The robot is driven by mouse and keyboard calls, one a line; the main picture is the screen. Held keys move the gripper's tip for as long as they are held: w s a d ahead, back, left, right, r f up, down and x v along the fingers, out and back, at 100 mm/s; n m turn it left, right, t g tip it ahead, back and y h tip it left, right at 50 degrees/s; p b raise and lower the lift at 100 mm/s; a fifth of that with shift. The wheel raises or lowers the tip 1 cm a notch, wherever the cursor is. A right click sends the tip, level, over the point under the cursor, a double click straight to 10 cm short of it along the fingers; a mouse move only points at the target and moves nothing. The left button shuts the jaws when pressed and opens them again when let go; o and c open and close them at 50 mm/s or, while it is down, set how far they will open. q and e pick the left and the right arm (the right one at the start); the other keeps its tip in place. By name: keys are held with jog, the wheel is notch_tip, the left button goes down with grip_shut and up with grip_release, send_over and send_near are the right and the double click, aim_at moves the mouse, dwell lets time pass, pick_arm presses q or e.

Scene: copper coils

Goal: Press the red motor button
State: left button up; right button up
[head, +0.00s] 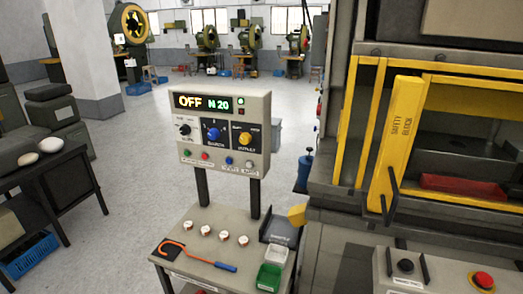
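A control panel (222,133) stands on two dark posts behind a small table. Its display reads "OFF N 20". A red button (205,156) sits low on the left of the panel, beside a green button (187,153). The labels are too small to tell which one is for the motor. Neither of my grippers is in view.
The small table (195,240) holds several round white pieces, an orange hook with a blue handle, and green and white boxes (270,275). A large machine with a yellow safety block (402,130) and a red mushroom button (483,280) stands right.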

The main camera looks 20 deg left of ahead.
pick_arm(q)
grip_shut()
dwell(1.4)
